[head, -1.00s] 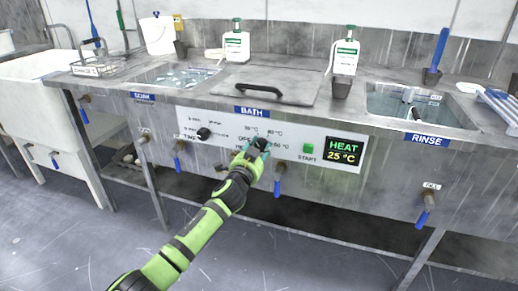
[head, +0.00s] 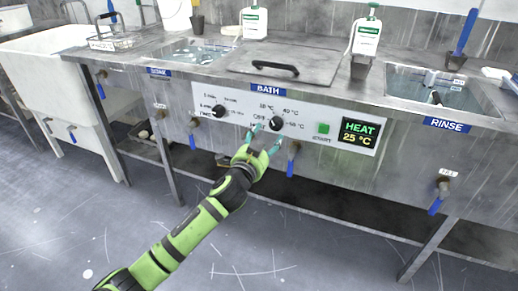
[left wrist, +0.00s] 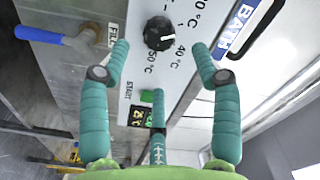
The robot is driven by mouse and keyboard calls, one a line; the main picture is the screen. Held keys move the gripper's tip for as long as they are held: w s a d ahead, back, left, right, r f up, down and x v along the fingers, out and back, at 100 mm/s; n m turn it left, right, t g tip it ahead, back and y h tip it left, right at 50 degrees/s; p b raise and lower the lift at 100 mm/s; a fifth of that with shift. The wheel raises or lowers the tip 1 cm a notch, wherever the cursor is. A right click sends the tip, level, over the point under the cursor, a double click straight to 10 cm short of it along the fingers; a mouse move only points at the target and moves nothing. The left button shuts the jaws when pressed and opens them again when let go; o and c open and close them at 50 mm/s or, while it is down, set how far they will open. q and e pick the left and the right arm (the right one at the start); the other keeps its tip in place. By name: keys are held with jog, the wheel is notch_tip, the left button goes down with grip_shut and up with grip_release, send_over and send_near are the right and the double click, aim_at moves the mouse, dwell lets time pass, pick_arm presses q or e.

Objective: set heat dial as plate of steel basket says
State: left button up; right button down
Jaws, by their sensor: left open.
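The black heat dial (head: 276,124) is on the white bath panel (head: 232,104), with temperature marks around it. In the left wrist view the dial (left wrist: 159,33) shows a white mark toward its 40 °C side; its exact setting is unclear. My left gripper (head: 266,141) is open, just below and in front of the dial. In the left wrist view its fingers (left wrist: 159,50) are spread and hold nothing. The steel basket (head: 118,38) stands at the back left by the white sink. Its small plate (head: 102,45) is too small to read. My right gripper is not in view.
The display (head: 359,132) reads HEAT 25 °C, beside a green start button (head: 323,128). Another black dial (head: 219,111) is to the left. A blue-handled valve (head: 291,160) hangs below the panel. The lidded bath (head: 285,66) is above.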

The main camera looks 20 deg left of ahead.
pick_arm(q)
jog(key=s, duration=0.4)
jog(key=shift+s+a, duration=0.1)
jog(key=shift+s, duration=0.3)
